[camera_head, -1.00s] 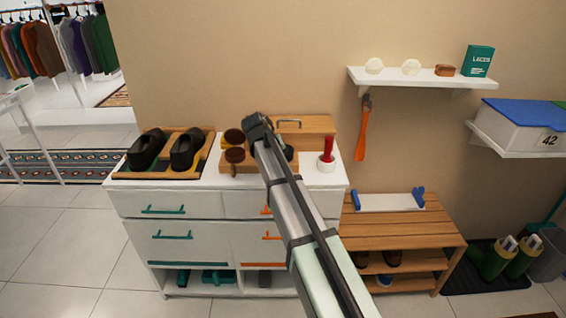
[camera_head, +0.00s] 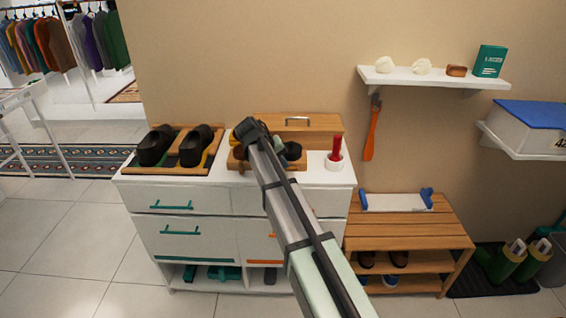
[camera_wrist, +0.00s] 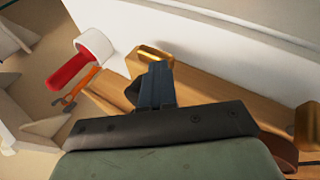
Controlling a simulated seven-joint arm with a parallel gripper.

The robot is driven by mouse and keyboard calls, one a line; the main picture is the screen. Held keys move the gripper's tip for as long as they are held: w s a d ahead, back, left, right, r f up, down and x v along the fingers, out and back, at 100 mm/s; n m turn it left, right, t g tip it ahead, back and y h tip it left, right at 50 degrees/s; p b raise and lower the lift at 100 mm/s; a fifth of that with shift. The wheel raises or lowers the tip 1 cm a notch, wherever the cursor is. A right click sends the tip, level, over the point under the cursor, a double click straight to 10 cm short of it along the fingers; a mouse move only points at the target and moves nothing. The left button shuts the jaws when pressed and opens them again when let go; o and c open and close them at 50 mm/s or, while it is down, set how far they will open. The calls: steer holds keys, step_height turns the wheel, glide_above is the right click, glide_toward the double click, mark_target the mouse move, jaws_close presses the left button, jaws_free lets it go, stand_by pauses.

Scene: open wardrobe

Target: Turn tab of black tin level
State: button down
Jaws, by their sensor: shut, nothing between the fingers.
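A dark round object, likely the black tin (camera_head: 292,151), shows beside my arm at the wooden tray (camera_head: 241,165) on the white dresser. Its tab cannot be made out. My gripper's dark fingers (camera_wrist: 155,88) are shut and empty in the wrist view, over the wooden tray. A gold-coloured tin (camera_wrist: 152,54) is just beyond the fingertips, and another gold edge (camera_wrist: 306,125) shows at the right. I cannot tell whether the fingers touch anything. In the head view my arm hides the fingertips and part of the tray.
A wooden box with a handle (camera_head: 298,124) stands behind the tray. Black shoes (camera_head: 195,147) sit on a tray at left. An orange shoehorn (camera_head: 372,132) hangs from the wall shelf (camera_head: 430,80).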

steer(key=shift+a, duration=0.25)
stand_by(0.3)
